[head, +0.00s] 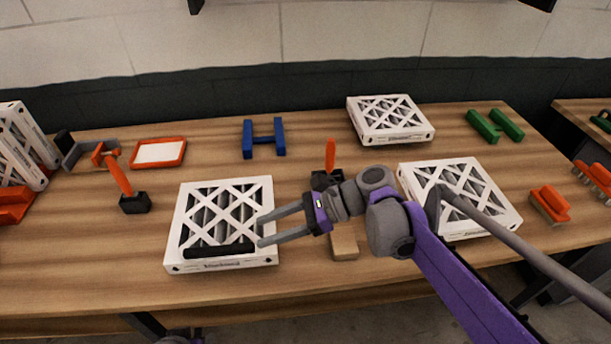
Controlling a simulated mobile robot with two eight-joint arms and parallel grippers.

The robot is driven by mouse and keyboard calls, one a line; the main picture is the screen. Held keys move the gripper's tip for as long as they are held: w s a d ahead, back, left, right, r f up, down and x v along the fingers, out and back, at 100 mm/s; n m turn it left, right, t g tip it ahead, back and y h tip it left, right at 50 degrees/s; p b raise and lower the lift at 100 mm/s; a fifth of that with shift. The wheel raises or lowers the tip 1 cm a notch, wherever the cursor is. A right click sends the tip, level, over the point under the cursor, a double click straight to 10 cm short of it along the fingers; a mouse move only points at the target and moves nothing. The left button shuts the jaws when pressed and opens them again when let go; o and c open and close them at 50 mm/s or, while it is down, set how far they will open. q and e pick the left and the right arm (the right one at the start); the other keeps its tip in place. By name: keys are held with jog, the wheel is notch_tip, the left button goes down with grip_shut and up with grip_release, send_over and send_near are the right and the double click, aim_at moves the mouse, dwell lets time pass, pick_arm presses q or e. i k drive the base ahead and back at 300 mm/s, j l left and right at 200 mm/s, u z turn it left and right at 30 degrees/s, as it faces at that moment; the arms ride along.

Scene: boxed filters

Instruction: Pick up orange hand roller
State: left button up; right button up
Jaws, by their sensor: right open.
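A tool with a grey bent frame (88,150), a black end and an orange part lies at the left back of the table; it looks like a hand roller, though I cannot be sure. An orange handle (120,178) on a black block stands just in front of it, and a similar orange handle (330,154) with a black base is at the middle, partly hidden by my arm. My right gripper (265,229) is open and empty, its fingers pointing left over the right edge of the front boxed filter (174,248). My left gripper is not in view.
A black bar (219,251) lies on the front filter. Other filters stand at the back (390,118) and right (480,195). A blue H-shaped piece (264,139), an orange-framed tray (158,152), a green piece (495,126) and orange brushes (549,204) lie around. The front left wood is clear.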

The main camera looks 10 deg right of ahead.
aim_at(330, 146)
jog(key=i+l+u, duration=0.15)
jog(key=l+u, duration=0.2)
jog(key=i+l+u, duration=0.1)
jog(key=l+u, duration=0.2)
jog(key=i+l+u, duration=0.1)
jog(key=l+u, duration=0.25)
jog(key=j, duration=0.1)
